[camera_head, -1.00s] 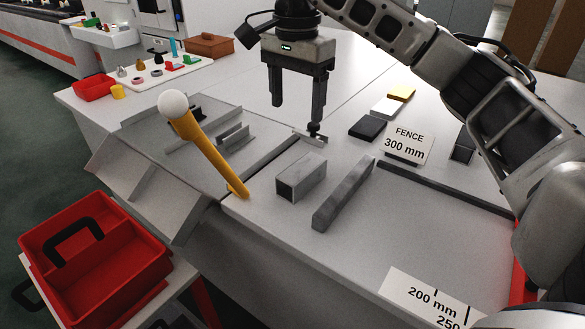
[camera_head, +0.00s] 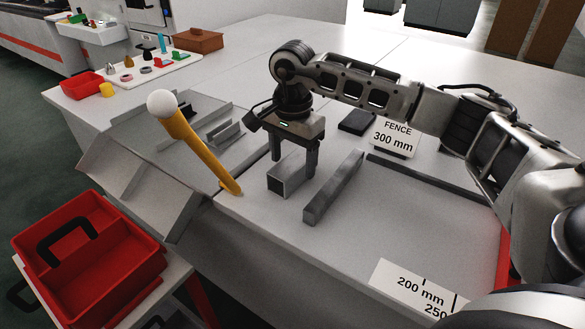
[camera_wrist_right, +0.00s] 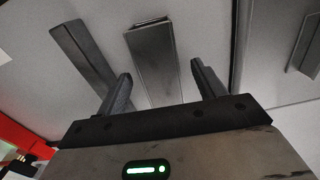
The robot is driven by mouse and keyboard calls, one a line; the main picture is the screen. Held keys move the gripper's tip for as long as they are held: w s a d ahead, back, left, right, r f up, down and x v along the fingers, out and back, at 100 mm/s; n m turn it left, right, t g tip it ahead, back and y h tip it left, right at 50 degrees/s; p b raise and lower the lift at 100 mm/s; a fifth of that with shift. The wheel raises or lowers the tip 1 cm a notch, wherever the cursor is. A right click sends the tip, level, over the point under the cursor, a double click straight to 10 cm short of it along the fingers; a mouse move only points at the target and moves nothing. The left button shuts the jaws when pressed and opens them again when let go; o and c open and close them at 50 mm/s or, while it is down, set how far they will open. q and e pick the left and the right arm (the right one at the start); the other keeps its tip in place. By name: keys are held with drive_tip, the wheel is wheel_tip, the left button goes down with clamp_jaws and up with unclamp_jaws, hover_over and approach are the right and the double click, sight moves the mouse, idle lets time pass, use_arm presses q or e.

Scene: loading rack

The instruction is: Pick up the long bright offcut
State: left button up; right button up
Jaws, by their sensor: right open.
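A hollow grey square-section offcut (camera_head: 287,180) lies on the table in the head view. Beside it on the right lies a longer, solid-looking grey bar (camera_head: 335,188). I cannot tell for sure which of the two is the long bright offcut. My right gripper (camera_head: 293,165) is open, its fingers pointing down over the hollow piece. In the right wrist view, the hollow piece (camera_wrist_right: 155,65) shows between the open fingers of the right gripper (camera_wrist_right: 160,75), and the bar (camera_wrist_right: 84,55) lies outside them on the left. Contact cannot be told. My left gripper is not in view.
A yellow lever (camera_head: 205,155) with a white knob rises left of the pieces. Smaller offcuts lie in the tray (camera_head: 165,150) behind it. The fence sign (camera_head: 395,138) and a dark rail (camera_head: 430,178) stand to the right. A red tote (camera_head: 90,270) is at lower left.

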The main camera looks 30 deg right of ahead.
drive_tip(key=c, duration=1.1)
